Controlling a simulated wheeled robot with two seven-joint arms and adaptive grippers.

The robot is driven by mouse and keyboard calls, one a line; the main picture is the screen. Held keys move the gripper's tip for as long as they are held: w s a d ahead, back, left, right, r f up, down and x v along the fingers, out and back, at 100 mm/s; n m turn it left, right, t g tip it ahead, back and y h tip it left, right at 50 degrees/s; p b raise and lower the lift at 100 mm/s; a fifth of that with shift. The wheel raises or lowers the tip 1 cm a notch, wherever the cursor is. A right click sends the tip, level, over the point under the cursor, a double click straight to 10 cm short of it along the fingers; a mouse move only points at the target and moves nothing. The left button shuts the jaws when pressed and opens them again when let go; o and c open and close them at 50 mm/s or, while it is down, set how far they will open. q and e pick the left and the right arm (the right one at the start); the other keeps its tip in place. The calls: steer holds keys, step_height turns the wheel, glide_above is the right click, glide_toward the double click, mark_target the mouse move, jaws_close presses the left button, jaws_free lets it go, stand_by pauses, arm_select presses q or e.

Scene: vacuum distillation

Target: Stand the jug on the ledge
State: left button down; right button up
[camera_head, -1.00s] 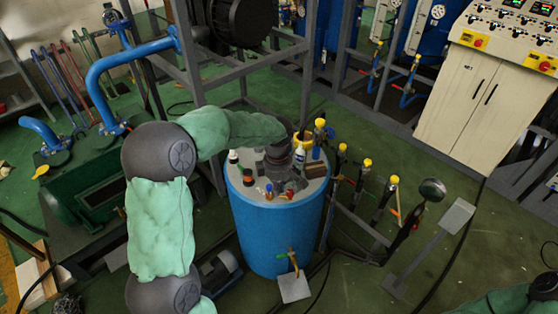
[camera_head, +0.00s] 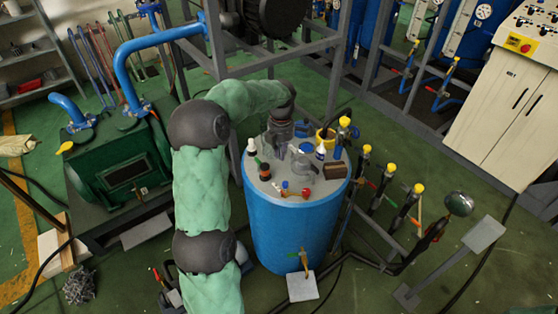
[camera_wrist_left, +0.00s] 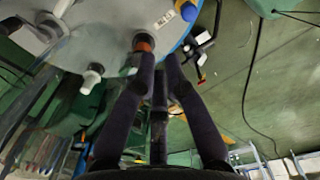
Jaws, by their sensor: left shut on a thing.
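I cannot single out the ledge with certainty. My right gripper is out of view.
Yellow-capped valves (camera_head: 391,169) stand to the right. A grey frame (camera_head: 217,50) rises behind.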

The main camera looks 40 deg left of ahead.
arm_select(q)
steer(key=w+a+f, duration=0.1)
steer(key=f, duration=0.1)
steer(key=w+a+f+b, duration=0.1)
steer(key=f, duration=0.1)
steer(key=w+a+f, duration=0.1)
steer(key=a+f, duration=0.1)
steer(key=shift+w, duration=0.3)
steer(key=shift+a+f+b, duration=0.1)
steer(key=shift+f+b, duration=0.65)
steer(key=shift+f, duration=0.9)
steer(key=c, duration=1.3)
jaws_free()
